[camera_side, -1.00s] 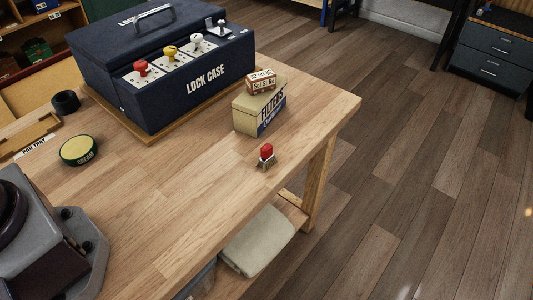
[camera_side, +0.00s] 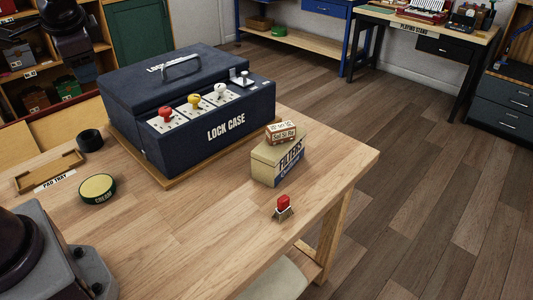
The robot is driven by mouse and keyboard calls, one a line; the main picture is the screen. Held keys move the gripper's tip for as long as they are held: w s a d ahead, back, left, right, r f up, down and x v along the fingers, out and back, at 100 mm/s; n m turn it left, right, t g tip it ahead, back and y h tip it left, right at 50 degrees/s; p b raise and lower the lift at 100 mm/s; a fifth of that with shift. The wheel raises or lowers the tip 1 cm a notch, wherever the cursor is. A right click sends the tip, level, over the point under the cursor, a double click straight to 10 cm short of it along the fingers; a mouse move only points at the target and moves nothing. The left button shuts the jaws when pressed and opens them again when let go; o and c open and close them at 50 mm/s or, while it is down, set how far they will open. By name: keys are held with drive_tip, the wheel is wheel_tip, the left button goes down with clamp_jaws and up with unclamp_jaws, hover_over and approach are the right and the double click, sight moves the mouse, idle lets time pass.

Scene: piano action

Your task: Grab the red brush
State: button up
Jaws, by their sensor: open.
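A small upright piece with a red top and a grey lower part (camera_side: 283,206) stands alone on the wooden bench (camera_side: 215,230), near its right edge. It may be the red brush, but it is too small to make out bristles. No other thing in view looks like a red brush. My gripper's fingers do not show. A grey and dark rounded body, likely part of my arm, fills the lower left corner, well apart from the red-topped piece.
A dark blue lock case (camera_side: 190,115) with red, yellow and white knobs stands behind. A filters box (camera_side: 277,163) with a small box (camera_side: 281,132) on top stands behind the red-topped piece.

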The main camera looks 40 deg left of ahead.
sight(279, 202)
drive_tip(key=s+d+f+h, duration=0.1)
drive_tip(key=s+d, duration=0.1)
drive_tip(key=d, duration=0.5)
drive_tip(key=s+d+f+h, duration=0.1)
drive_tip(key=s+d+f, duration=0.1)
drive_tip(key=d, duration=0.5)
drive_tip(key=w+d+f+m+t+y, duration=0.3)
drive_tip(key=w+f+m+t+y, duration=0.3)
drive_tip(key=w+f+m+y, duration=0.6)
drive_tip(key=d+f+m+t+h, duration=0.3)
drive_tip(key=d+f+m+h, duration=0.1)
drive_tip(key=m, duration=0.3)
drive_tip(key=w+d+f+m+t+h, duration=0.1)
drive_tip(key=d+f+m+t+h, duration=0.2)
drive_tip(key=d+f+m+h, duration=0.2)
drive_tip(key=w+d+f+m+t+h, duration=0.1)
drive_tip(key=d+f+m+t+h, duration=0.3)
drive_tip(key=m+h, duration=0.3)
drive_tip(key=shift+w+d+f+m, duration=0.1)
drive_tip(key=shift+d+f+m, duration=0.25)
drive_tip(key=shift+m, duration=0.6)
drive_tip(key=shift+d+f+m, duration=0.25)
drive_tip(key=shift+f+m, duration=0.05)
drive_tip(key=shift+m, duration=0.65)
drive_tip(key=w, duration=0.8)
drive_tip(key=w+d, duration=0.1)
drive_tip(key=w, duration=0.3)
drive_tip(key=shift+w, duration=0.3)
clamp_jaws()
